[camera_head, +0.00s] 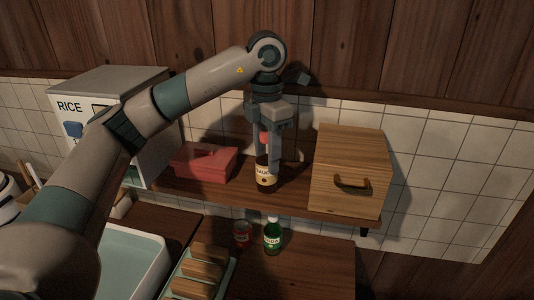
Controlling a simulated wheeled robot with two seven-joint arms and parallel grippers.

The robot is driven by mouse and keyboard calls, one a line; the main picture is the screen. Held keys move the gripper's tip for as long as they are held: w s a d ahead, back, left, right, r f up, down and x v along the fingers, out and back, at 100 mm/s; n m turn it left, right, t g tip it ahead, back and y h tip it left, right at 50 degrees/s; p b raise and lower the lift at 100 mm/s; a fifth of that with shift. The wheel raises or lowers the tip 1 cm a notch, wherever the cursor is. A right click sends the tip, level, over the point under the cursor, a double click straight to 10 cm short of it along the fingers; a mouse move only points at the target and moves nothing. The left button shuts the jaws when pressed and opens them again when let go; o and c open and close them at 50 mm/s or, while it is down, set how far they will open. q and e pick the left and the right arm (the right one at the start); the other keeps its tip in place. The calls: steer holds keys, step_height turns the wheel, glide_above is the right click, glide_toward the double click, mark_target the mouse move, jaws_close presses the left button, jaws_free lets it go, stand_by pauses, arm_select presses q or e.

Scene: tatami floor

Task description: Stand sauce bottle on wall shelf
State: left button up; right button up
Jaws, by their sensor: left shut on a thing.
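The sauce bottle (265,177) is dark with a cream label and a red cap. It is upright at the wall shelf (294,200), between a red box and a wooden box. My left gripper (270,150) comes down from above and is shut on the bottle around its upper part. The bottle's base is at the shelf board; I cannot tell whether it rests on it. The fingers hide part of the bottle's neck. My right gripper is not in view.
A red box (205,162) is left of the bottle, and a wooden box (349,172) with a handle is close on the right. A rice dispenser (105,85) stands left.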

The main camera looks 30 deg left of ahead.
arm_select(q)
steer(key=o, duration=0.9)
steer(key=shift+f, duration=0.2)
steer(key=o, duration=0.4)
steer(key=shift+r, duration=0.1)
steer(key=shift+r, duration=0.15)
steer(key=shift+r+b, duration=0.8)
steer(key=shift+r, duration=5.15)
